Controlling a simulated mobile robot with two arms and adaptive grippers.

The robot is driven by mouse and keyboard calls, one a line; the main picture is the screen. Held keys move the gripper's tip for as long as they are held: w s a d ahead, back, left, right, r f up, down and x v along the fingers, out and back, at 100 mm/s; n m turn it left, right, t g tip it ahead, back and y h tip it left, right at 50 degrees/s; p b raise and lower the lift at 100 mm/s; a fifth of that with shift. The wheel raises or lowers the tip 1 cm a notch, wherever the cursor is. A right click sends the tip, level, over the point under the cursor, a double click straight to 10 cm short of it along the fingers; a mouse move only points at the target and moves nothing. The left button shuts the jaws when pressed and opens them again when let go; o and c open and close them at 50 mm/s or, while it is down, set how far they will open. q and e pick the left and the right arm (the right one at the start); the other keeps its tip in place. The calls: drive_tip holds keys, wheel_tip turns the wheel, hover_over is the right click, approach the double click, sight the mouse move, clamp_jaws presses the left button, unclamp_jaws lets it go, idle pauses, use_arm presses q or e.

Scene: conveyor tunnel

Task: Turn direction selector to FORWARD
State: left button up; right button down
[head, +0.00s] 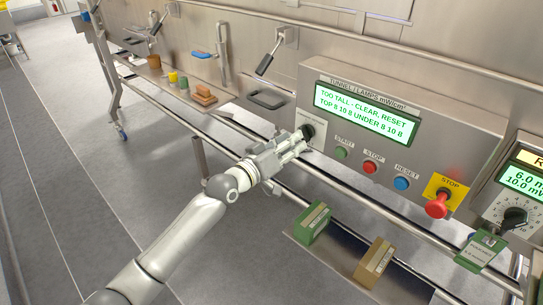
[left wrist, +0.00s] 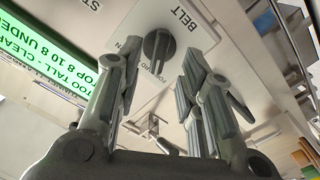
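The direction selector is a dark round knob (head: 307,131) on the left end of the steel control panel. It also shows in the left wrist view as a black knob (left wrist: 158,45) with a ridge, on a plate lettered BELT. A FORWARD label (left wrist: 153,71) lies beside it, partly hidden; I cannot tell for sure which mark the knob points to. My left gripper (head: 299,144) is at the knob. In the left wrist view its fingers (left wrist: 160,62) are spread to either side of the knob, apart from it. My right gripper is not in view.
The panel has a lit green display (head: 366,113), a green START button (head: 341,153), a red STOP button (head: 370,167), a blue RESET button (head: 401,183) and a red emergency stop (head: 437,206). Boxes (head: 313,222) lie below. Steel rails run along the front.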

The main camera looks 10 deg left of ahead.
use_arm(q)
drive_tip(key=v, duration=0.8)
drive_tip(key=shift+s, duration=0.15)
